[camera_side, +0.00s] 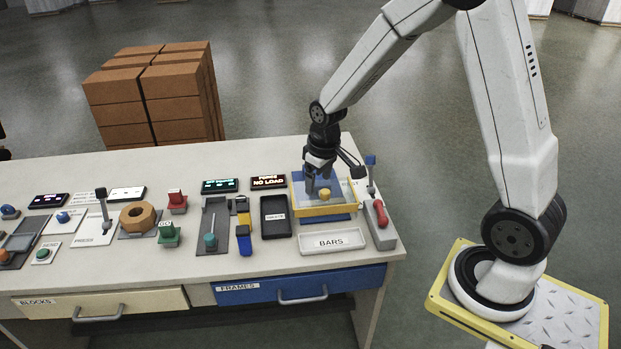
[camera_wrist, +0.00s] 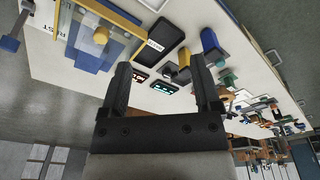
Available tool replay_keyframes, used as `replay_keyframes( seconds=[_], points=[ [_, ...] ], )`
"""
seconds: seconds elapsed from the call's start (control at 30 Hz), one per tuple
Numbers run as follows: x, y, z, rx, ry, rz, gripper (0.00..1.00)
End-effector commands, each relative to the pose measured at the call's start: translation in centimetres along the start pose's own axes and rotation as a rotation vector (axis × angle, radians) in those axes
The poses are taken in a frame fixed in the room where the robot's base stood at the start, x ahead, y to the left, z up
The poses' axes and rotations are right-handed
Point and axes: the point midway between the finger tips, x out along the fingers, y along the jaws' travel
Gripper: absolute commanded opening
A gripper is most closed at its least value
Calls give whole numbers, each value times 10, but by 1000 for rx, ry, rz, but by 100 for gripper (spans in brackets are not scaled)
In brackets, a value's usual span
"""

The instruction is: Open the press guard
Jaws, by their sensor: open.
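A yellow-framed clear cover with a yellow knob, which looks like the press guard (camera_side: 323,211), lies flat over a blue base at the right end of the bench. It also shows at the upper left of the wrist view, with its knob (camera_wrist: 101,35) apart from the fingers. My gripper (camera_side: 317,184) hangs over the back left part of the guard in the side view and hides some of it. In the wrist view my gripper (camera_wrist: 165,55) is open, with nothing between the fingers. I cannot tell the exact height of the fingertips above the cover.
A dark tray (camera_side: 276,216) lies left of the guard, and a white BARS tray (camera_side: 332,241) lies in front. A red-handled device (camera_side: 380,215) and an upright lever with a blue tip (camera_side: 371,162) stand on the right. Display panels (camera_side: 268,182) lie behind left.

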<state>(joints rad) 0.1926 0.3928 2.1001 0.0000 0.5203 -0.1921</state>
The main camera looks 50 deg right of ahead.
Motion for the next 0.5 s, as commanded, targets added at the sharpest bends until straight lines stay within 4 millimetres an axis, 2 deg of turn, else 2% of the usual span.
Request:
replay_keyframes(
  seconds=[0.2,0.5],
  points=[
    [30,46,-33,4,-47,-2,81],
    [75,109,-57,3,-103,-15,81]
  ],
)
